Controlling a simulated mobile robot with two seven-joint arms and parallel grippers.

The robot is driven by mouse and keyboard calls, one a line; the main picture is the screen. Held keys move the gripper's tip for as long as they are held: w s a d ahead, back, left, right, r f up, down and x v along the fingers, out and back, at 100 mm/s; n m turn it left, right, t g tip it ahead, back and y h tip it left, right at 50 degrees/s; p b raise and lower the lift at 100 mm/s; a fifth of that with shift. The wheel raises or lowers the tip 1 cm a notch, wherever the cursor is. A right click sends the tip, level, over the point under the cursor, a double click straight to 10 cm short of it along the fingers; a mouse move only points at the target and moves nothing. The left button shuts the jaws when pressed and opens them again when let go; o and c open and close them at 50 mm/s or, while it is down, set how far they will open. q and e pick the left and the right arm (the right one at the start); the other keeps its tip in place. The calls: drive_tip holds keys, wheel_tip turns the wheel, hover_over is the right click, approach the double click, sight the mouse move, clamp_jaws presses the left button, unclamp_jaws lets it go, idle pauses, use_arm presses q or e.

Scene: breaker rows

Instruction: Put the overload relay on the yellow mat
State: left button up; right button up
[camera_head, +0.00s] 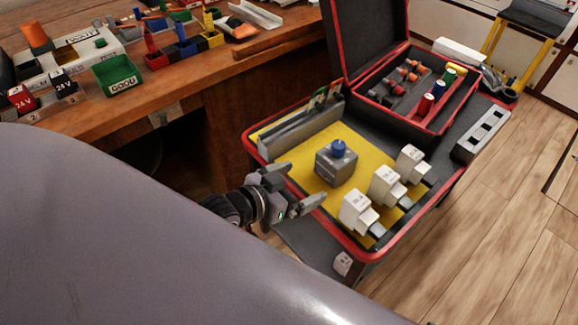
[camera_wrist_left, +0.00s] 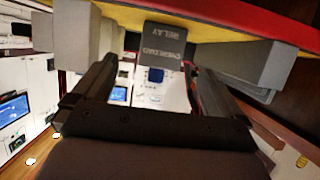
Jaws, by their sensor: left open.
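The overload relay (camera_head: 337,165) is a dark grey block with a blue knob on top. It stands upright on the yellow mat (camera_head: 314,143), with mat showing around it. My left gripper (camera_head: 300,187) is open and empty beside the relay, on its near left, with a gap between them. In the left wrist view, the relay (camera_wrist_left: 166,45) shows upside down with its label readable, beyond and between the open fingers of my left gripper (camera_wrist_left: 155,72). The yellow mat (camera_wrist_left: 128,16) runs along the top there. My right gripper is not in view.
Several white breakers (camera_head: 386,186) stand in a row along the mat's right side. A grey rail-like block (camera_head: 300,127) lies along its back left. A red-edged open case (camera_head: 372,82) stands behind. The wooden workbench (camera_head: 190,88) with bins is at left.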

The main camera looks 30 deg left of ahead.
use_arm(q)
drive_tip(key=s+f+n+g+y, duration=0.1)
drive_tip(key=s+f+g, duration=0.1)
drive_tip(key=s+f, duration=0.6)
drive_tip(key=s+d, duration=0.1)
drive_tip(key=s, duration=0.2)
drive_tip(key=shift+s+f+y, duration=0.2)
drive_tip(key=shift+y, duration=0.1)
wheel_tip(320, 180, up, 16)
drive_tip(key=s+a+p, duration=0.1)
drive_tip(key=a+p, duration=0.1)
drive_tip(key=p, duration=1.7)
drive_tip(key=shift+f+y, duration=0.25)
drive_tip(key=shift+y, duration=0.15)
